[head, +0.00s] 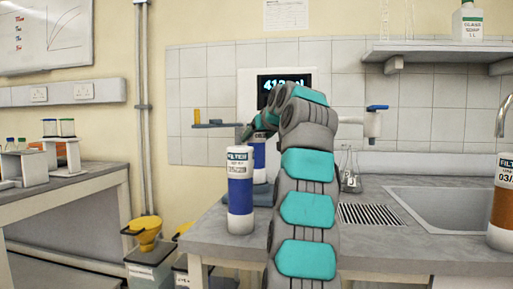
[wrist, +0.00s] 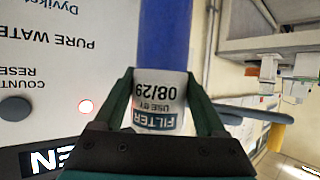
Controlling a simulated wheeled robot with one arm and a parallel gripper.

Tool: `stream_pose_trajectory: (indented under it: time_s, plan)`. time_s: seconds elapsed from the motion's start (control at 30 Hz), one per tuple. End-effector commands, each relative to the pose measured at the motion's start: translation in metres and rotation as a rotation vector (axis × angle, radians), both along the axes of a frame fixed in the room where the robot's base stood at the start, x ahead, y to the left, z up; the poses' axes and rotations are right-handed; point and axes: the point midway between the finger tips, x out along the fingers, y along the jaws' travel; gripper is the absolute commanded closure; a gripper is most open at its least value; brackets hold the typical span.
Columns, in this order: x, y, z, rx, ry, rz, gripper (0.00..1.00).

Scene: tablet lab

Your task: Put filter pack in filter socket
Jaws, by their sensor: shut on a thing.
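A filter pack with a white label and a blue body (wrist: 166,40) is in my gripper (wrist: 160,78) in the wrist view. The fingers are shut on its white end, marked "08/29". In the head view, this held pack (head: 259,158) is upright in front of the wall-mounted purifier (head: 250,88), partly hidden by my arm and a nearer pack. A dark bluish base (head: 262,195) shows below it and may be the filter socket; whether the pack touches it cannot be told. My gripper (head: 250,131) is mostly hidden by my wrist.
Another blue filter pack (head: 240,195) stands at the counter's left front, close to the held one. An orange one (head: 503,205) stands at the right by the sink (head: 450,208). Glass flasks (head: 350,172) stand behind my arm.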

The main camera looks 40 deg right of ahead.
Motion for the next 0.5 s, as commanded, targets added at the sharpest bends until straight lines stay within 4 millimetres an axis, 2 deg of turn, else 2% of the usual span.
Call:
stream_pose_trajectory:
  time_s: [0.03,0.3,0.5]
  plan:
    - [0.0,0.001,-0.013,-0.001,-0.002,0.0,1.0]
    - [0.0,0.0,-0.024,0.0,0.001,0.0,1.0]
    - [0.0,0.0,-0.024,0.0,0.0,0.0,1.0]
